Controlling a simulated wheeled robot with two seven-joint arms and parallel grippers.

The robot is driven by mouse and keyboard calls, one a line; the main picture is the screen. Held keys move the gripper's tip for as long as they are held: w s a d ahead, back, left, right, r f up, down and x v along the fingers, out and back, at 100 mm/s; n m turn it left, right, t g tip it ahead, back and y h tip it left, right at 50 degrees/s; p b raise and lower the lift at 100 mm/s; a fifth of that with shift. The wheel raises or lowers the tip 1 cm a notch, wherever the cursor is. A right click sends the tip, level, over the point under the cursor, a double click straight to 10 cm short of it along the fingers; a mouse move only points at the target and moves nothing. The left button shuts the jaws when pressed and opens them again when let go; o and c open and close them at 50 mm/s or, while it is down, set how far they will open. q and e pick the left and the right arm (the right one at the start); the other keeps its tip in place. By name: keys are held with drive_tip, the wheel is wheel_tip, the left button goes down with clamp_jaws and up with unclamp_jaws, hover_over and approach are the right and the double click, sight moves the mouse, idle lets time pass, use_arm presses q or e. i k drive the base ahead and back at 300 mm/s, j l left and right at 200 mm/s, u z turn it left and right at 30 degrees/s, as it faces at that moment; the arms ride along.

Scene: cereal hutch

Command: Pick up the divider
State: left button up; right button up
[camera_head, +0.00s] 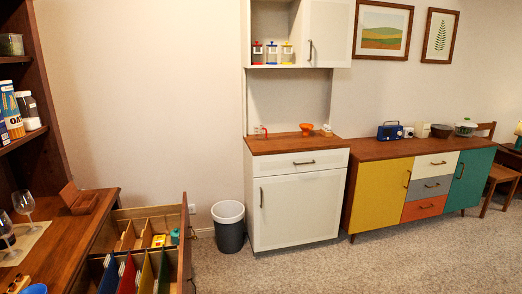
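An open wooden drawer (183,262) stands at the lower left. Upright thin panels that look like dividers stand in its near part: a blue one (109,275), a red one (128,275) and a green one (147,275). Wooden dividers (126,236) split its far part, where a small yellow thing (158,241) and a teal thing (175,236) lie. I cannot tell which divider the task means. The drawer's near end is cut off by the bottom edge. Neither of my grippers is in view.
The wooden hutch counter (62,234) left of the drawer holds wine glasses (23,202) and a wooden holder (79,199). A grey bin (229,227) stands beside a white cabinet (298,205). A coloured sideboard (420,185) is at right. The carpet (350,268) in front is clear.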

sight(128, 240)
drive_tip(key=i+l+u, duration=0.3)
drive_tip(key=u, duration=0.15)
drive_tip(key=i+l+u, duration=0.25)
drive_tip(key=l+u, duration=0.25)
